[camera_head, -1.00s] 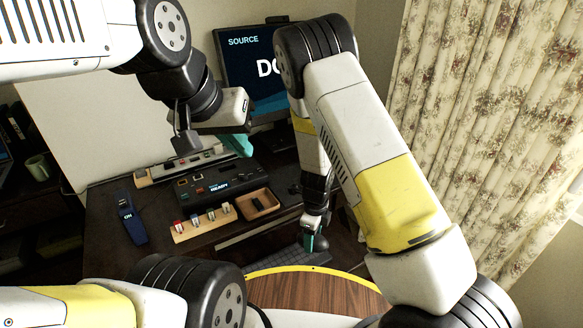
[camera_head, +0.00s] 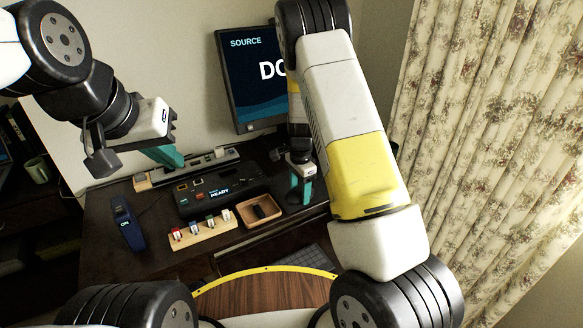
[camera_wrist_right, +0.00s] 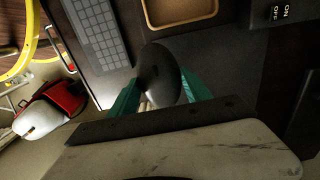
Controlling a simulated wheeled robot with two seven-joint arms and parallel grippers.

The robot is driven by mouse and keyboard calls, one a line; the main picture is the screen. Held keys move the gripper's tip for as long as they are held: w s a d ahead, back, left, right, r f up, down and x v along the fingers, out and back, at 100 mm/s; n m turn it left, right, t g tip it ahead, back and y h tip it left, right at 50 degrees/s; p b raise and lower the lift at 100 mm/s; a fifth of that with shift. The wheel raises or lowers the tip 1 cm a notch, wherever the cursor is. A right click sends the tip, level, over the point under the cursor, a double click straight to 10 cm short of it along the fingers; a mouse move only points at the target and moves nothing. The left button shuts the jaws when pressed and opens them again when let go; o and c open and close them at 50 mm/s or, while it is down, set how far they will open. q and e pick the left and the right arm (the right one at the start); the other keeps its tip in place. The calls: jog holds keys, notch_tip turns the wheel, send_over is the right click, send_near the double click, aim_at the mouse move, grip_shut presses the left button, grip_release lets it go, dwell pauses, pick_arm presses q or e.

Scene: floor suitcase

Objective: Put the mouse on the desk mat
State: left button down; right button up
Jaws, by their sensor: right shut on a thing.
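The mouse (camera_wrist_right: 158,74) is a dark, smooth oval in the right wrist view. My right gripper (camera_wrist_right: 160,98) is shut on it, with a teal finger on each side. In the head view my right gripper (camera_head: 301,186) is over the right part of the desk, right of the wooden tray; I cannot make out the mouse there. Whether it touches the surface below is unclear. I cannot clearly tell a desk mat from the dark desktop. My left gripper (camera_head: 163,155) is over the back left of the desk, seen from the side, so its opening is unclear.
The wooden tray (camera_head: 281,213) holds a dark item. Left of it are a block with several coloured pieces (camera_head: 203,233), a black READY box (camera_head: 219,194) and a blue switch device (camera_head: 127,222). A keyboard (camera_wrist_right: 98,34) lies near the front; a monitor (camera_head: 250,95) stands behind.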

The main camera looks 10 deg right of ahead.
jog(key=w, duration=0.3)
jog(key=w+d, duration=0.1)
jog(key=w, duration=0.3)
jog(key=w+f, duration=0.1)
jog(key=w, duration=0.3)
jog(key=shift+w+d, duration=0.25)
jog(key=shift+d, duration=0.05)
jog(key=shift+w+f, duration=0.15)
jog(key=shift+f, duration=1.65)
jog(key=shift+f, duration=0.1)
jog(key=o, duration=1.4)
